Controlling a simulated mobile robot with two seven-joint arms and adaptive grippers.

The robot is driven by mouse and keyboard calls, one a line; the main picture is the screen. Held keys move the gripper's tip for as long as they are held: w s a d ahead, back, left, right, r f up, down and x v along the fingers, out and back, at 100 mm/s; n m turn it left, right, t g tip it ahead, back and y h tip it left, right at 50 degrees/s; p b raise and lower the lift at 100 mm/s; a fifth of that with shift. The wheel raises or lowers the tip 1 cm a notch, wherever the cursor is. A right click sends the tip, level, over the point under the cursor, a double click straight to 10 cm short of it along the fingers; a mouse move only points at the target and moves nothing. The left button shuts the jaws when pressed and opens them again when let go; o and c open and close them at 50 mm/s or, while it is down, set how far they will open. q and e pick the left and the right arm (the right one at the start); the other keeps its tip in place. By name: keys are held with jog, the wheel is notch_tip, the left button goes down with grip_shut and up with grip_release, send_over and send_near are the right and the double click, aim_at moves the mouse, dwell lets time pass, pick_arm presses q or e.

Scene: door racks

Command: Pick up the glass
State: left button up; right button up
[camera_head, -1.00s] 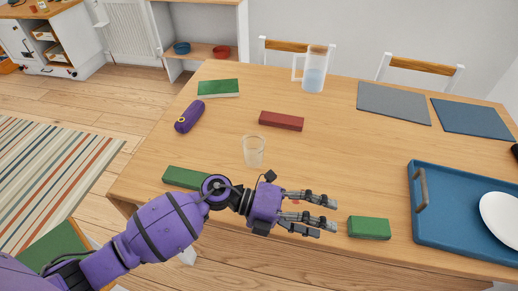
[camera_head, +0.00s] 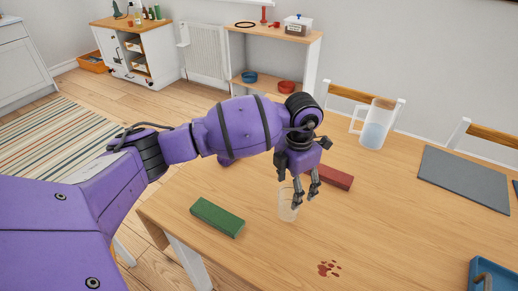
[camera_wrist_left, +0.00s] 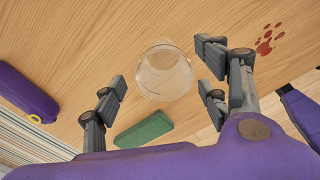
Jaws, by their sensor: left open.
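The clear glass (camera_head: 287,207) stands upright on the wooden table in the head view, partly hidden behind my left gripper's fingers. My left gripper (camera_head: 304,199) points down over it, fingers spread and empty. In the left wrist view the glass (camera_wrist_left: 164,70) shows from above, between the open fingers of my left gripper (camera_wrist_left: 162,90). I cannot tell from these views whether a finger touches it. My right gripper is not in view.
A green block (camera_head: 217,217) lies left of the glass, and a red block (camera_head: 337,177) lies behind it. A water pitcher (camera_head: 376,124) stands at the far edge. Red stains (camera_head: 329,268) mark the table in front. A blue tray (camera_head: 483,275) is at the lower right.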

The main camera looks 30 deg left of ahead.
pick_arm(q)
jog(key=shift+s+a+f, duration=0.1)
jog(key=shift+s+f, duration=0.05)
jog(key=shift+f, duration=1.25)
notch_tip(320, 180, down, 5)
jog(key=shift+s+r, duration=0.1)
jog(key=shift+r, duration=0.05)
jog(key=c, duration=1.2)
jog(key=shift+c, duration=0.8)
jog(key=shift+r, duration=0.15)
